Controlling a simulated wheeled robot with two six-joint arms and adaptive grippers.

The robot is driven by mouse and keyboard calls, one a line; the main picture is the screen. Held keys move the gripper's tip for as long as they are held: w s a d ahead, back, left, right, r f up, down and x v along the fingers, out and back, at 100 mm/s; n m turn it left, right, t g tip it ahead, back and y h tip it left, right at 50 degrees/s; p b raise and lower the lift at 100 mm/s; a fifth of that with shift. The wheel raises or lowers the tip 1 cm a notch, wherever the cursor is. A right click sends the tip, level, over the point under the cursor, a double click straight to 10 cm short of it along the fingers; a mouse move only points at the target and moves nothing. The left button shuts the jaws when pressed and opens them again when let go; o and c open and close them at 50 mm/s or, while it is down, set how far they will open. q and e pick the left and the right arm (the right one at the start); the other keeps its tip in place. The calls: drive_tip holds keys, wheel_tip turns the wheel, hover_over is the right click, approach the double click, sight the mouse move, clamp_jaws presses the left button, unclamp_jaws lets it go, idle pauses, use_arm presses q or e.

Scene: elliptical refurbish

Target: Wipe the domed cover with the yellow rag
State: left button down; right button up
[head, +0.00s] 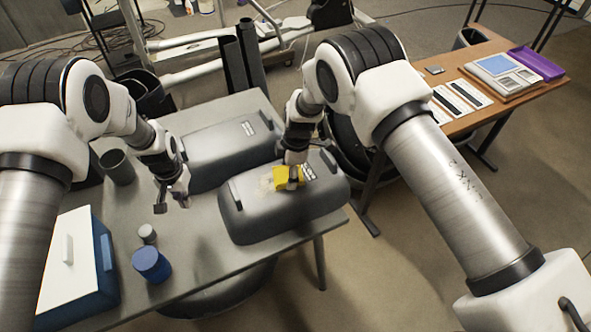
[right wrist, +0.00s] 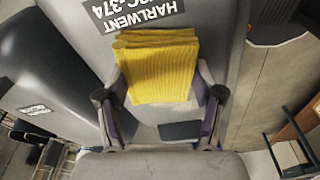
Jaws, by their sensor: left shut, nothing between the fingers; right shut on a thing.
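A grey domed cover (head: 290,213) lies on the near part of the table in the head view. A pale smudged patch (head: 263,188) shows on its top, left of the yellow rag (head: 280,178). My right gripper (head: 293,179) is over the cover's top and shut on the rag. In the right wrist view the folded ribbed rag (right wrist: 158,65) sits between the fingers, over the cover (right wrist: 80,25) and beside its printed label (right wrist: 137,12). Whether the rag touches the cover is hard to tell. My left gripper (head: 172,201) is shut and empty above the table, left of the cover.
A second grey cover (head: 225,150) lies behind on the table (head: 190,250). A blue jar (head: 151,265), a small grey container (head: 147,233), a dark cup (head: 117,167) and a blue box with white lid (head: 73,262) stand left. A wooden side table (head: 485,48) stands right.

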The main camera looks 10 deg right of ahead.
sight(310, 170)
drive_tip(key=shift+s+a+f, duration=0.1)
drive_tip(key=shift+s+a, duration=0.15)
drive_tip(key=shift+a, duration=0.8)
drive_tip(key=shift+s+a, duration=0.2)
drive_tip(key=shift+a, duration=0.55)
drive_tip(key=shift+s+a, duration=0.2)
drive_tip(key=shift+a, duration=0.55)
drive_tip(key=shift+s+a, duration=0.2)
drive_tip(key=shift+a, duration=0.55)
drive_tip(key=shift+d, duration=0.25)
drive_tip(key=shift+w+d, duration=0.6)
drive_tip(key=shift+d, duration=1.6)
drive_tip(key=shift+w+d, duration=0.6)
drive_tip(key=shift+d, duration=1.55)
drive_tip(key=shift+w+d, duration=0.6)
drive_tip(key=shift+d, duration=1.6)
drive_tip(key=shift+r, duration=3.1)
